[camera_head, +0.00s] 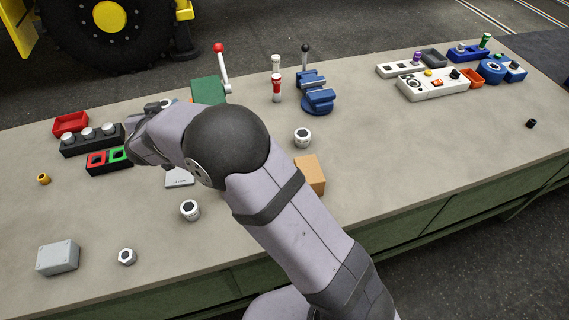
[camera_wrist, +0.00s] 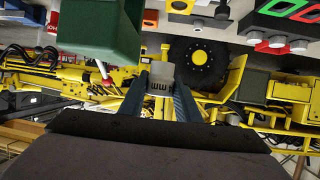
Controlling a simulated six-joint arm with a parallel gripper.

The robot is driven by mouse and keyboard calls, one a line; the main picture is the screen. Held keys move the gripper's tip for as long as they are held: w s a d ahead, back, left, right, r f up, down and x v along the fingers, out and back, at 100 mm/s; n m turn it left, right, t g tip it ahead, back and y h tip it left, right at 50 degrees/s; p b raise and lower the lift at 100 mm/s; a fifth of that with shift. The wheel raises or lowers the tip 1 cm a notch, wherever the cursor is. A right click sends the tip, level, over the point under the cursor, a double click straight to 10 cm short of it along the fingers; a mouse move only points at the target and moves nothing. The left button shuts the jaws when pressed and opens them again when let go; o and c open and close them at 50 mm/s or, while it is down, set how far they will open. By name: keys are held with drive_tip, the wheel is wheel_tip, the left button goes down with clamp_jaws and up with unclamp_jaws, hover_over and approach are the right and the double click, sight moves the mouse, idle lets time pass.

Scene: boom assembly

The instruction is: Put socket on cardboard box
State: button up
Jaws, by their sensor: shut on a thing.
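My gripper (camera_wrist: 160,85) is shut on a small light grey socket (camera_wrist: 160,75) with dark lettering, seen between the fingertips in the wrist view. In the head view my arm hides most of the gripper and the held piece, above the back left of the table. The cardboard box (camera_head: 313,174) is a small tan block at the table's middle, partly hidden behind my forearm. Other silver sockets stand on the table: one behind the box (camera_head: 302,138), one left of my arm (camera_head: 190,210), and one at the front left (camera_head: 127,256).
A green block (camera_head: 208,90) with a red-knobbed lever (camera_head: 223,68) stands behind my arm. A red-green button box (camera_head: 108,160) and a knob panel (camera_head: 92,139) are at left. A blue vise-like device (camera_head: 316,92) is behind the cardboard box.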

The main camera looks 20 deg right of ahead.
drive_tip(key=d+m+h, duration=0.1)
drive_tip(key=d, duration=0.3)
drive_tip(key=d+r+m+h, duration=0.1)
drive_tip(key=d, duration=0.3)
drive_tip(key=d+m+h+p, duration=0.1)
drive_tip(key=d, duration=0.3)
drive_tip(key=shift+s+d+r+g+h, duration=0.1)
drive_tip(key=shift+d+r+g+h, duration=0.2)
drive_tip(key=shift+d+g, duration=0.1)
drive_tip(key=s+d+m+g+h, duration=0.1)
drive_tip(key=s+d+m+h, duration=0.15)
drive_tip(key=d, duration=0.45)
drive_tip(key=m+g+h, duration=0.6)
drive_tip(key=m+g, duration=0.2)
drive_tip(key=m, duration=0.1)
hover_over(309, 169)
wheel_tip(309, 169, down, 2)
drive_tip(key=shift+n, duration=0.25)
drive_tip(key=shift+f+p, duration=0.7)
drive_tip(key=shift+f, duration=4.5)
drive_tip(key=shift+f, duration=0.15)
drive_tip(key=o, duration=1.2)
drive_tip(key=shift+c, duration=0.2)
